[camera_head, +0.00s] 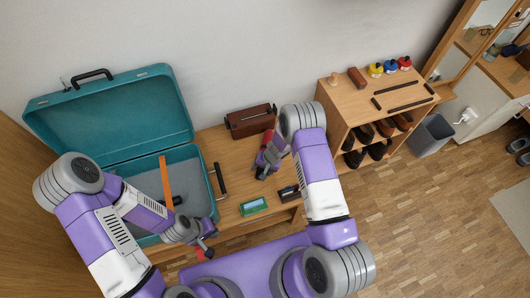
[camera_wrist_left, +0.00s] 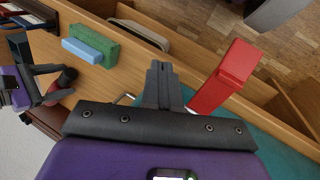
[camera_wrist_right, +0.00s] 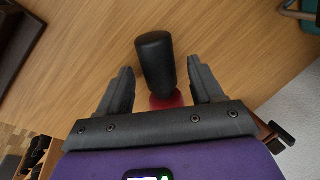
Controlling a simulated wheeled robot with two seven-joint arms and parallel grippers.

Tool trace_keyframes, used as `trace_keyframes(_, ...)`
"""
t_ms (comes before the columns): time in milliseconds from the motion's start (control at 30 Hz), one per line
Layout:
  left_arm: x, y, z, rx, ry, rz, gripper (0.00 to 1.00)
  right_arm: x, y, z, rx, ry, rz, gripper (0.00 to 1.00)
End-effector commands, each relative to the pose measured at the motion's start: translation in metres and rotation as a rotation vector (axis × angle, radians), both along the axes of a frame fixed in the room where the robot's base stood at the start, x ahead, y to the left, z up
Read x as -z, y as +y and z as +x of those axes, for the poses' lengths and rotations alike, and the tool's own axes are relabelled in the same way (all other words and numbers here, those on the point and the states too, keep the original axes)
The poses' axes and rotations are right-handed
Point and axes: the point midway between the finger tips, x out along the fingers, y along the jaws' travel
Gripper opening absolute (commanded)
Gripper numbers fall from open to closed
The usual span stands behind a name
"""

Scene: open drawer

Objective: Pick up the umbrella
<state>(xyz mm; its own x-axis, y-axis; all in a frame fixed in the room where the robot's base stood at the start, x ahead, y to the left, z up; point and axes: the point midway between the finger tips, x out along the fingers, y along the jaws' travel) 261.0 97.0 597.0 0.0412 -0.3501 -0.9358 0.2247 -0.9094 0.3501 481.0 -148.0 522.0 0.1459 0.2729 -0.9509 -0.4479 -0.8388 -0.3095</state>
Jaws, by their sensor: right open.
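A short dark cylinder (camera_wrist_right: 155,62) with a red part (camera_wrist_right: 168,100) at its near end, which looks like the folded umbrella, is on the wooden top in the right wrist view. My right gripper (camera_wrist_right: 163,72) is open, with one finger on each side of it and visible gaps between. In the head view my right gripper (camera_head: 264,168) is over the cabinet top, right of the teal suitcase (camera_head: 118,122). My left gripper (camera_head: 207,242) is at the suitcase's front right corner. In the left wrist view its fingers (camera_wrist_left: 160,68) are together, with nothing visible between them.
A brown case (camera_head: 250,120) stands at the wall. A red block (camera_wrist_left: 225,77) is near my left gripper. A shoe rack (camera_head: 345,98) stands right.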

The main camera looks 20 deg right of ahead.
Motion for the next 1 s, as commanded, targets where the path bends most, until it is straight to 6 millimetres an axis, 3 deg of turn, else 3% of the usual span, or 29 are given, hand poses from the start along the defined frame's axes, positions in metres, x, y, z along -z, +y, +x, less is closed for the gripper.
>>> trace_keyframes(167,-0.0007,-0.0001,0.0000,0.000,0.000,0.000,0.00,-0.0009,0.0000,0.0000,0.000,0.000,0.000,0.63)
trace_keyframes(567,-0.0005,0.0000,0.0000,0.000,0.000,0.000,0.00,-0.0009,0.0000,-0.0001,0.000,0.000,0.000,0.02)
trace_keyframes(1000,-0.0040,0.0000,0.0000,0.000,0.000,0.000,0.00,-0.0102,0.0000,0.0007,-0.002,-0.002,0.000,0.00)
